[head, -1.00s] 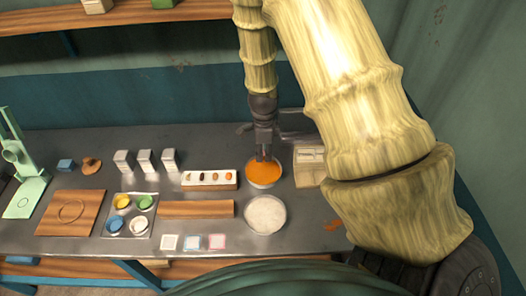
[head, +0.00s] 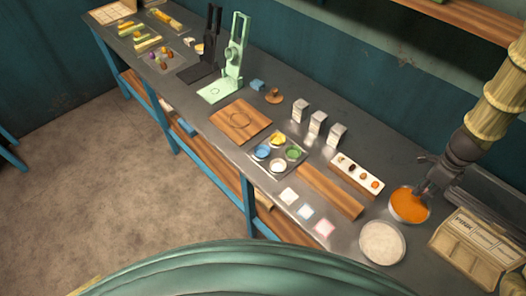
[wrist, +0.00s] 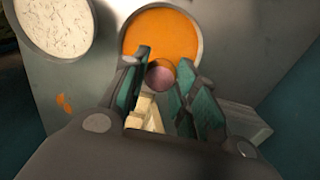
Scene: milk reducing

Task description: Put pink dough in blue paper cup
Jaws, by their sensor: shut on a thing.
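My gripper (head: 424,190) points down over the bowl of orange liquid (head: 409,205) on the bench. In the wrist view my gripper (wrist: 163,60) is shut on a small round pink dough ball (wrist: 160,76), with the orange surface (wrist: 160,30) behind it. The dough cannot be made out in the head view. A small light-blue-edged square (head: 305,212), which looks like the blue paper cup, lies near the front edge. It sits between a white square (head: 289,197) and a pink square (head: 325,228), well left of my gripper.
A bowl of pale stuff (head: 382,243) stands in front of the orange bowl. A wooden board (head: 330,191), a white strip with dark and orange balls (head: 357,174), a tray of coloured cups (head: 278,151) and white boxes (head: 317,124) lie left. A compartment box (head: 475,250) stands right.

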